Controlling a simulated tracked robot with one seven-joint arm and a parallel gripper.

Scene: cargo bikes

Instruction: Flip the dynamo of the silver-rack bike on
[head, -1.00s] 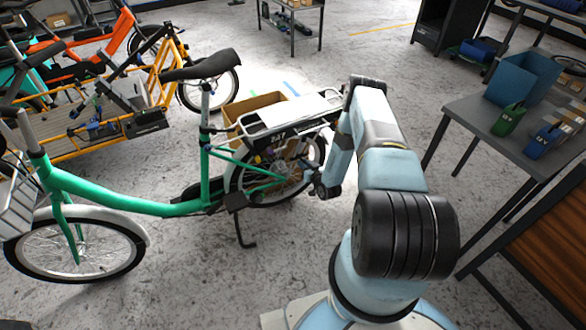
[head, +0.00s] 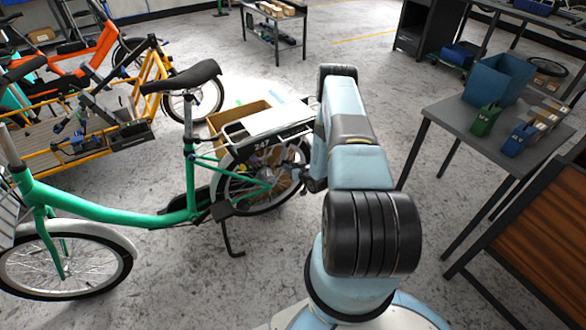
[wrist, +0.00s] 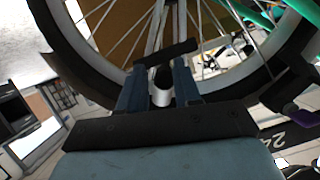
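The green bike with a silver rear rack (head: 268,121) stands left of my arm, marked 247 at its rear. In the wrist view, a small dark-capped, silver cylinder (wrist: 162,88), apparently the dynamo, sits in front of the rear wheel's spokes (wrist: 110,32). My gripper (wrist: 160,82) has its two blue fingers on either side of this cylinder, apart, with visible gaps to it. A dark bar crosses just beyond the fingertips. In the head view my gripper (head: 311,181) is beside the rear wheel and small, partly hidden by my arm. Whether the dynamo touches the tyre I cannot tell.
An orange-framed cargo bike (head: 95,140) stands at the left. A grey table (head: 455,115) with a blue bin (head: 498,78) and small green and blue containers stands to the right. A cardboard box (head: 225,118) is behind the rack.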

